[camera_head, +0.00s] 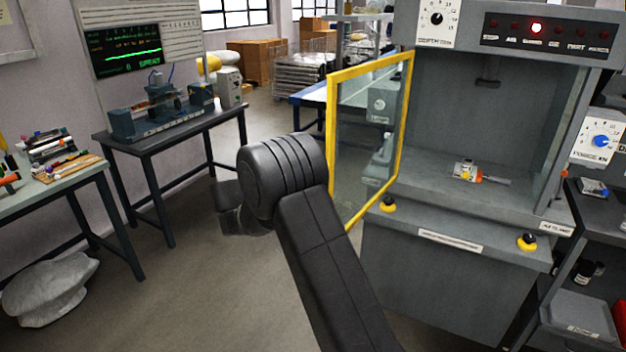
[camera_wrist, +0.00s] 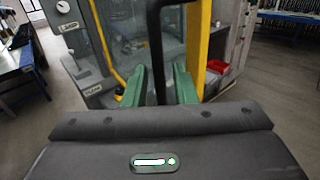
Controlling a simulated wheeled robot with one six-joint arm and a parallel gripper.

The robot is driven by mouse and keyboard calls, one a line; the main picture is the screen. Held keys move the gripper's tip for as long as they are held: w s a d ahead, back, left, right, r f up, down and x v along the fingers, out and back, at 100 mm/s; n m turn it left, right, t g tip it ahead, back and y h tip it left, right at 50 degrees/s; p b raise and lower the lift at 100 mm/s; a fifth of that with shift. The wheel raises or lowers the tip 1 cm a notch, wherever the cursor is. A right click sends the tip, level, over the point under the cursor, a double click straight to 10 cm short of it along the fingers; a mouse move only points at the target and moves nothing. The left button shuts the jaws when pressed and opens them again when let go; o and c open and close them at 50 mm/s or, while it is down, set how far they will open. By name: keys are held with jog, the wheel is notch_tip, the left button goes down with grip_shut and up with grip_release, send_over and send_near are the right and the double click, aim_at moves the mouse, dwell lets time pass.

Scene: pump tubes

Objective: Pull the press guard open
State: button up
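The press guard (camera_head: 370,130) is a clear panel in a yellow frame. In the head view it stands swung out from the left side of the grey press (camera_head: 440,225), whose front opening is uncovered. In the wrist view the guard's yellow frame (camera_wrist: 196,45) fills the upper middle, with a black bar handle (camera_wrist: 156,50) in front. My gripper (camera_wrist: 158,90) has two green fingers, one on each side of the handle, with gaps visible between them and the bar. My arm hides the fingers and handle in the head view.
Inside the press lies a small metal part with an orange piece (camera_head: 480,174). Two yellow-based black buttons (camera_head: 388,204) sit on the front ledge. A dark table with equipment (camera_head: 165,130) stands left. A red bin (camera_wrist: 217,67) shows beyond the guard.

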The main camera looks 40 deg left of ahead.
jog(key=b+v, duration=0.2)
jog(key=v, duration=1)
jog(key=shift+s, duration=0.25)
jog(key=p+x, duration=0.2)
jog(key=x, duration=1.1)
jog(key=shift+w+d, duration=0.1)
jog(key=shift+w, duration=0.2)
jog(key=shift+p, duration=0.3)
